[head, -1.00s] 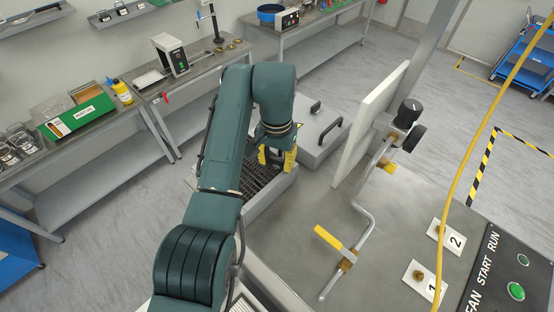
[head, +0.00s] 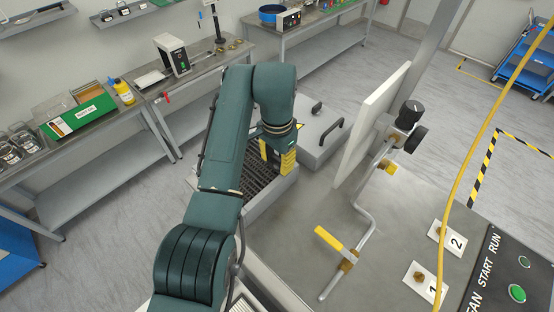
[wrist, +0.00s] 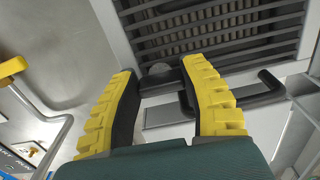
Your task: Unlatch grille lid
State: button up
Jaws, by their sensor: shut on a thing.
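The dark slatted grille lid (head: 262,184) lies in a pale frame below my gripper in the head view. In the wrist view its slats (wrist: 225,28) fill the top. My gripper (head: 280,170) has yellow ribbed fingers and reaches down at the grille's far right edge. In the wrist view the fingers (wrist: 160,76) stand apart with a small dark latch piece (wrist: 163,82) between them, beside a grey round part. The gripper is shut on this latch piece. The fingers hide its ends, so its exact position is hard to tell.
A grey box lid with black handles (head: 332,132) sits just behind the grille. A black handle (wrist: 268,88) shows close to the right finger. A white upright panel (head: 371,125) and a bent pipe with a yellow lever (head: 328,238) stand to the right.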

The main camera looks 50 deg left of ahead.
aim_at(277, 160)
jog(key=shift+f, duration=0.2)
jog(key=o, duration=1.2)
jog(key=shift+r, duration=0.1)
notch_tip(277, 160, up, 12)
